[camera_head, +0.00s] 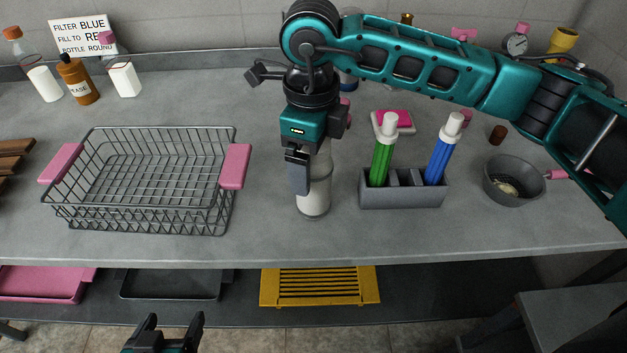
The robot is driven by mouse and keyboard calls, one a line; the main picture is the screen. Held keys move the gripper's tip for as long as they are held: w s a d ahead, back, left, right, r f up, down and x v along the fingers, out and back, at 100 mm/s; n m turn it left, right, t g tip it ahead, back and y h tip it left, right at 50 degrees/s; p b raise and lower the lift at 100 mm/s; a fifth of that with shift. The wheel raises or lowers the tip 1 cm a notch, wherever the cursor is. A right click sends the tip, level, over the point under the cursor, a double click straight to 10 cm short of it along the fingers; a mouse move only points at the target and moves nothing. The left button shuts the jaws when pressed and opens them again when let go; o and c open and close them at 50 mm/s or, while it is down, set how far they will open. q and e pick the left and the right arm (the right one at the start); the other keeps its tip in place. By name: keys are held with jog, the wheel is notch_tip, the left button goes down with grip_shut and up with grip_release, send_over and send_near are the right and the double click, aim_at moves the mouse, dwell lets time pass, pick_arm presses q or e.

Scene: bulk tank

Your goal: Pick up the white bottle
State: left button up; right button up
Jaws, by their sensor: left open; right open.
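A white bottle (314,198) stands upright on the grey counter (270,225), left of the pen holder. Its upper part is hidden behind my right gripper (309,178). My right gripper points down over the bottle, its near finger in front of the bottle's left side. Its jaws are open, and its far finger is mostly hidden; I cannot tell whether it touches the bottle. My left gripper (172,323) is open and empty at the bottom of the view, in front of the counter.
A wire basket (98,207) with pink handles stands to the left. A grey holder (403,194) with a green marker (382,160) and a blue marker (440,155) is close on the right. A grey pot (503,192) stands further right. Several bottles stand at the back left.

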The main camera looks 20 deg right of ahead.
jog(key=shift+f, duration=0.1)
jog(key=c, duration=1.7)
